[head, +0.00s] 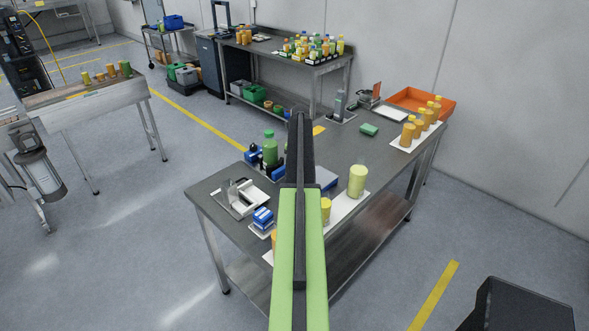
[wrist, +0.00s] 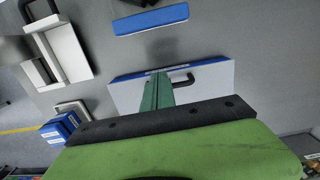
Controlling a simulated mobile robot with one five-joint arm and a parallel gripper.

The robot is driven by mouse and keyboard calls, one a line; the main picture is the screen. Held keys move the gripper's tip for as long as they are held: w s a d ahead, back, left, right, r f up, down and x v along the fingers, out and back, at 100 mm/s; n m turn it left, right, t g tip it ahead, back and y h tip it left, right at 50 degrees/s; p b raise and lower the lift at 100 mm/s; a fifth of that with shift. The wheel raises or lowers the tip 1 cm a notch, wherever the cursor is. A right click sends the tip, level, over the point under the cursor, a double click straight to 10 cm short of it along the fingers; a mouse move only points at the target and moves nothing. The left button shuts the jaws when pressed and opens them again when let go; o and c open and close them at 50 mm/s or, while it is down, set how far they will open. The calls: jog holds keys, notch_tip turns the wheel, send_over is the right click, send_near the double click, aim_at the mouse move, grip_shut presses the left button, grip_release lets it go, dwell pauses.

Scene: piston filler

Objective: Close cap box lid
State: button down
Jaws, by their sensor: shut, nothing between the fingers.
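A white, flat-faced box with a blue far edge (wrist: 215,75), which looks like the cap box, lies on the table ahead in the wrist view. A dark handle shows on it. Whether its lid is open or shut is unclear. In the head view only a blue-grey end of it (head: 326,178) seems to show, beside my arm. My gripper (wrist: 158,76) is shut and empty, its green fingers overlapping the box's face left of the handle. I cannot tell whether they touch it. The near part of the box is hidden behind my gripper.
A white fixture (head: 240,196) and small blue boxes (head: 262,217) stand left of my arm. A yellow bottle (head: 357,181) stands at right on a white strip. A green bottle (head: 270,148) is farther back. A green block (head: 369,130) and orange tray (head: 424,101) are at the far right.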

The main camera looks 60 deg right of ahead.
jog(key=w+d+r+p, duration=0.1)
jog(key=w+r+p, duration=0.3)
jog(key=r+p, duration=0.8)
jog(key=shift+w+d+r, duration=0.15)
jog(key=shift+w+d, duration=0.05)
jog(key=shift+w, duration=0.05)
jog(key=shift+w, duration=0.1)
